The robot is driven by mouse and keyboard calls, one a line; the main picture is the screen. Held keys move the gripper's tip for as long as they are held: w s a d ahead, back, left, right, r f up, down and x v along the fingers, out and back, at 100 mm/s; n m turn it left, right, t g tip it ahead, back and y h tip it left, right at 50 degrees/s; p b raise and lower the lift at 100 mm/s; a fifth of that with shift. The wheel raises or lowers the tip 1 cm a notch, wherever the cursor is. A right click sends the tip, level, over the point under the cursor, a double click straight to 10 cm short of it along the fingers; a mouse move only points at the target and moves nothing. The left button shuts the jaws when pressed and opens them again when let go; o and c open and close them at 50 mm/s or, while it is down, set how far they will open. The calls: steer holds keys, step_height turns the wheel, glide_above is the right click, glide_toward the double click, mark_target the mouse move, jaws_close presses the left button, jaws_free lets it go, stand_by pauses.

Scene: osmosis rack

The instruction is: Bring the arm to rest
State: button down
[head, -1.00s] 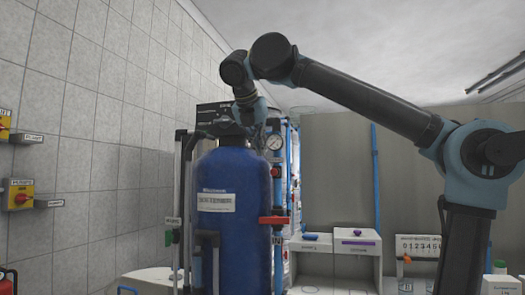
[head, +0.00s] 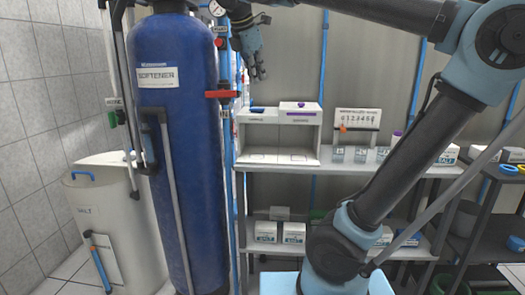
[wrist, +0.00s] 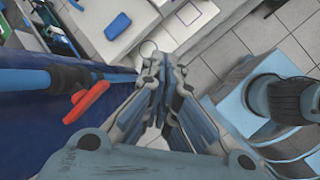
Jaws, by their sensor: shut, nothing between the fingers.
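My gripper (head: 256,68) hangs fingers down at the top middle of the head view, to the right of the blue softener tank (head: 178,110). It is apart from the shelf behind it. In the wrist view the two fingers of my gripper (wrist: 160,75) are together and nothing shows between them. My arm reaches in from the upper right of the head view, and its top is cut off by the picture's edge.
A red valve handle (head: 221,94) stands out from the tank's right side, near my gripper; it shows left in the wrist view (wrist: 87,102). A shelf (head: 335,168) holds boxes and small bottles. A cream salt bin (head: 95,215) stands at lower left.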

steer(key=s+d+f+m+g, duration=0.1)
steer(key=s+d+f+m, duration=0.1)
steer(key=d+f+m, duration=0.65)
steer(key=s+d+f+m+g, duration=0.1)
steer(key=d+f+m+g, duration=0.3)
steer(key=f, duration=0.8)
steer(key=s+d+f+m+y, duration=0.1)
steer(key=s+d+f+m, duration=0.1)
steer(key=f, duration=0.5)
steer(key=s+d+f+m+t, duration=0.1)
steer(key=s+d+f+m, duration=0.2)
steer(key=f, duration=0.5)
steer(key=s+d+f+m+y, duration=0.1)
steer(key=s+d+f+m, duration=0.2)
steer(key=s+f+m, duration=0.2)
step_height(320, 180, down, 2)
steer(key=shift+d+f+m+t+y, duration=0.15)
steer(key=shift+f+m+t+y, duration=0.15)
steer(key=shift+m, duration=0.15)
